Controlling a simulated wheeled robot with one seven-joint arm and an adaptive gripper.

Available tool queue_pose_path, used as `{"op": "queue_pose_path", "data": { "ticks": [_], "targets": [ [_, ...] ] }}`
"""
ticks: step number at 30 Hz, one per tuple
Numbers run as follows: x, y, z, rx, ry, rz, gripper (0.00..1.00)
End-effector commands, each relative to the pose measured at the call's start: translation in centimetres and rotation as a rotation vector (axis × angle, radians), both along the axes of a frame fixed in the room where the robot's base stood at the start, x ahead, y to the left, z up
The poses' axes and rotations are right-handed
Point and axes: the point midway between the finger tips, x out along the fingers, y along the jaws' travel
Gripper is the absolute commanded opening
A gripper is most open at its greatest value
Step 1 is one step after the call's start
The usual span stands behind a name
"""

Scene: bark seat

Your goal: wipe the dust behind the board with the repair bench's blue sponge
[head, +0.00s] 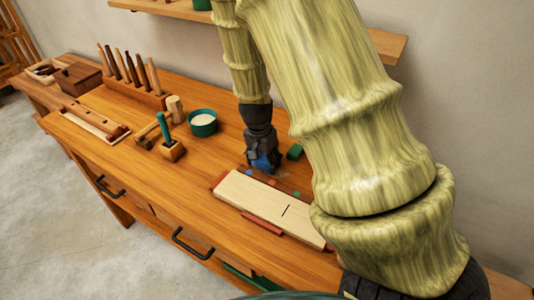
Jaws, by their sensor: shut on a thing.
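My gripper (262,158) points down at the bench top, just behind the pale board. It is shut on the blue sponge (264,164), which shows only in part between and below the dark fingers. The sponge is at or very near the bench surface; I cannot tell whether it touches. The pale wooden board (262,203) lies flat on the bench, with a reddish block at its left end and a reddish strip (262,225) along its front. The dust is hard to make out; a faint greyish patch may show beside the sponge.
A green block (295,151) lies right of the gripper. Small coloured pieces (272,182) lie behind the board. A teal bowl (203,123), a mallet (174,108), a green-handled tool (164,130) and a tool rack (135,92) stand left. A shelf (388,45) is above. My arm hides the bench's right.

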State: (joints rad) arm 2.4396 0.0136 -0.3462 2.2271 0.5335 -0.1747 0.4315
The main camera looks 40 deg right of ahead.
Motion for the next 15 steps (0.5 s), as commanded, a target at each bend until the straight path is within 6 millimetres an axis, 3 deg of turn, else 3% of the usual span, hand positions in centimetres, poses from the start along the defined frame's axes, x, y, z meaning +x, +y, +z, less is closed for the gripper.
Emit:
{"op": "queue_pose_path", "data": {
  "ticks": [15],
  "targets": [
    [-2.2,-0.7,0.0,0.002,0.001,-0.003,0.43]
  ]
}}
